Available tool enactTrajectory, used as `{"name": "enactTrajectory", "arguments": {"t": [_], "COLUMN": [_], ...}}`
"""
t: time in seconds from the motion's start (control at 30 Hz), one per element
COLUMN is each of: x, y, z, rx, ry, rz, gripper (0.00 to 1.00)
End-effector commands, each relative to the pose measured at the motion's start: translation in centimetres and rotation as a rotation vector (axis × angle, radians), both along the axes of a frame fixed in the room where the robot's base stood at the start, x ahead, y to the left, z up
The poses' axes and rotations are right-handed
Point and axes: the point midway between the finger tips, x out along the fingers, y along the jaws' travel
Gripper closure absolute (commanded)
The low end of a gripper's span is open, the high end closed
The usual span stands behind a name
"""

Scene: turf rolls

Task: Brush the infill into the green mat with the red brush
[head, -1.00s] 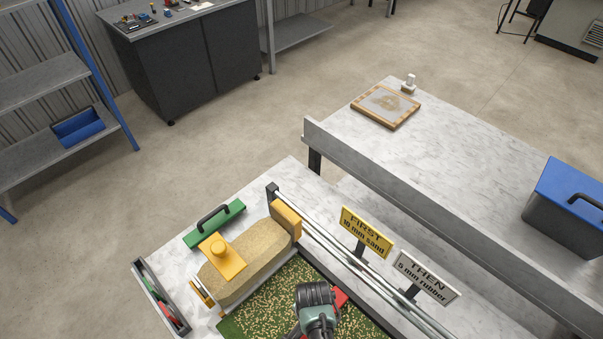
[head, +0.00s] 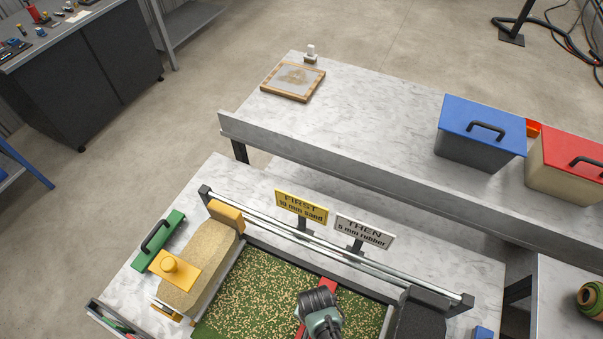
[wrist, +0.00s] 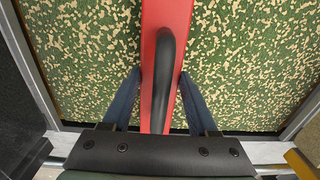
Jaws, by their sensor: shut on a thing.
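The green mat (head: 262,288) lies in a framed tray on the near bench, with tan infill scattered over its pile. The red brush (head: 328,284) lies across the mat in the head view, partly hidden by my arm. In the wrist view the red brush (wrist: 165,25) runs up the middle, with a black handle (wrist: 166,75) on top. My gripper (wrist: 160,92) has its blue fingers on both sides of the brush and is shut on it. The brush's bristles are hidden, so I cannot tell whether they touch the pile.
A dark block (head: 418,318) is at right. Blue-lidded (head: 481,130) and red-lidded (head: 570,160) bins stand on the far bench.

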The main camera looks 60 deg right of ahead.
Motion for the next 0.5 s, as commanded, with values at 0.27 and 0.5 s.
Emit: {"name": "enactTrajectory", "arguments": {"t": [0.27, 0.5], "x": [-3.0, -5.4], "y": [-0.2, -0.3], "z": [0.1, 0.1], "rx": [0.002, 0.002], "ry": [0.003, 0.003], "rz": [-0.003, -0.002], "gripper": [1.0, 1.0]}}
